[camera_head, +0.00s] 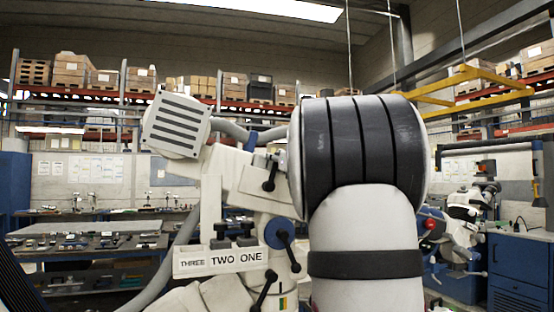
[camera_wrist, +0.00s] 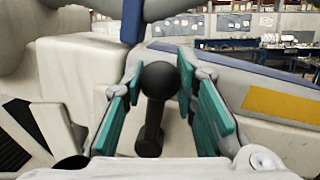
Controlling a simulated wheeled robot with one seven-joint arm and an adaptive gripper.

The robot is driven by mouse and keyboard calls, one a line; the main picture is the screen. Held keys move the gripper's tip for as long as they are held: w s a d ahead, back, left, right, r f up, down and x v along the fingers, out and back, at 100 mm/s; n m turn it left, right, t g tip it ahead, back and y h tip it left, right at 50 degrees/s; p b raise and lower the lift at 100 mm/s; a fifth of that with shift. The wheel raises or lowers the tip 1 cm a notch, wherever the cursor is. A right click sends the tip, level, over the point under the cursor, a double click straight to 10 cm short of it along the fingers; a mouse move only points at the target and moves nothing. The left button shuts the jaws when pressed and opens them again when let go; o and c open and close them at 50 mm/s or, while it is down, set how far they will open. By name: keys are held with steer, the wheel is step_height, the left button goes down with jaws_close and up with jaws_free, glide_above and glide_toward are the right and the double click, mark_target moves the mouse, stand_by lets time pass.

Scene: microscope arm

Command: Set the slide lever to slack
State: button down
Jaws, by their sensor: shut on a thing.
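In the wrist view, a black lever with a ball knob (camera_wrist: 154,125) stands between the teal finger pads, its knob up and its shaft running down to a dark hub. My gripper (camera_wrist: 160,72) is shut on this lever near the knob. In the head view, the white microscope arm (camera_head: 235,170) carries several black levers: one high up (camera_head: 269,178), one on a blue hub (camera_head: 288,243) and one low down (camera_head: 264,290). My gripper is hidden there behind my own arm, so I cannot tell which lever it holds. No slack marking is readable.
A sign reading THREE TWO ONE (camera_head: 221,261) hangs on the microscope arm. A yellow strip (camera_wrist: 282,103) lies right of my fingers, and a blue upright part (camera_wrist: 132,20) stands just beyond them. Pale housing crowds both sides. Workbenches and shelves are far behind.

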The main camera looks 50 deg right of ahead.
steer(key=shift+s+d+f, duration=0.1)
steer(key=c, duration=1.2)
jaws_free()
steer(key=shift+c, duration=0.2)
steer(key=v, duration=1.2)
